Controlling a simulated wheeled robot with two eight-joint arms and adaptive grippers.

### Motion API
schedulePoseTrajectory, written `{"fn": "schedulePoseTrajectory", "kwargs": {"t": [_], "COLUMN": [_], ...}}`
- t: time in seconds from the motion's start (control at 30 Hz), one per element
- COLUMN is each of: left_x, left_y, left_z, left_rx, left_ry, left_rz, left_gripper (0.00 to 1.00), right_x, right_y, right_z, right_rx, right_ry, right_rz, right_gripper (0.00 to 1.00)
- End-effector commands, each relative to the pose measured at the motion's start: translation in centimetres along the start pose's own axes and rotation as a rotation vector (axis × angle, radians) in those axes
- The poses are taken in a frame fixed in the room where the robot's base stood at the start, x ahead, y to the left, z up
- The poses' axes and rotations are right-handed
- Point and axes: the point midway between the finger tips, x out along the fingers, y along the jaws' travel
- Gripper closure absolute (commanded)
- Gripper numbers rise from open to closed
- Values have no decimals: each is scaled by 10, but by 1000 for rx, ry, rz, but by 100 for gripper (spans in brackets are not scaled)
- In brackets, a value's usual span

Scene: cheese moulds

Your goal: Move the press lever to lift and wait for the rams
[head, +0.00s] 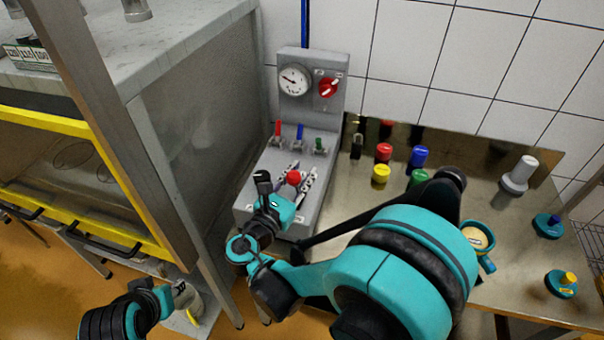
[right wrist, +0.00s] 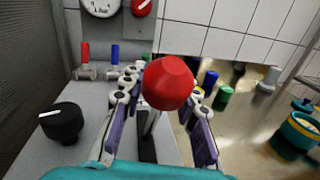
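The press lever with a red knob (head: 294,177) rises from a slot in the grey press console (head: 303,122). The knob also shows large in the right wrist view (right wrist: 168,82). My right gripper (head: 299,181) is at the lever, with one finger on each side of the knob and shaft. The fingers (right wrist: 165,105) look apart, with gaps beside the shaft, so I see no firm grip. The lever's lower end is partly hidden by my gripper. My left arm shows at the lower left of the head view; its fingers cannot be made out clearly.
The console carries a gauge (head: 294,80), a red dial (head: 328,87), a black knob (right wrist: 60,122) and small red, blue and green valves (head: 299,134). Coloured pieces, including a yellow one (head: 380,174), stand on the metal bench to the right. A steel post (head: 120,130) stands left.

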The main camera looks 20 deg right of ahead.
Motion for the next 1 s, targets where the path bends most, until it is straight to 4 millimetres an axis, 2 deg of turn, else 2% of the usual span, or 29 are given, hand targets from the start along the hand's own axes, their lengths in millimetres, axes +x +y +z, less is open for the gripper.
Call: {"fn": "schedulePoseTrajectory", "kwargs": {"t": [0.13, 0.37, 0.4, 0.5, 1.0], "left_x": [1, 1, 1, 1, -4], "left_y": [0, 0, 0, 0, 0], "left_z": [1, 1, 1, 1, -3], "left_rx": [0, 0, 0, 0, 0], "left_ry": [0, 0, 0, 0, 0], "left_rz": [0, 0, 0, 0, 0], "left_gripper": [64, 64, 64, 64, 64], "right_x": [8, 8, 8, 8, 11], "right_y": [0, 0, 0, 0, 1], "right_z": [0, 0, 0, 0, 4], "right_rx": [0, 0, 0, 0, -4], "right_ry": [0, 0, 0, 0, 21], "right_rz": [0, 1, 1, 1, -1], "right_gripper": [70, 70, 75, 100, 100]}}
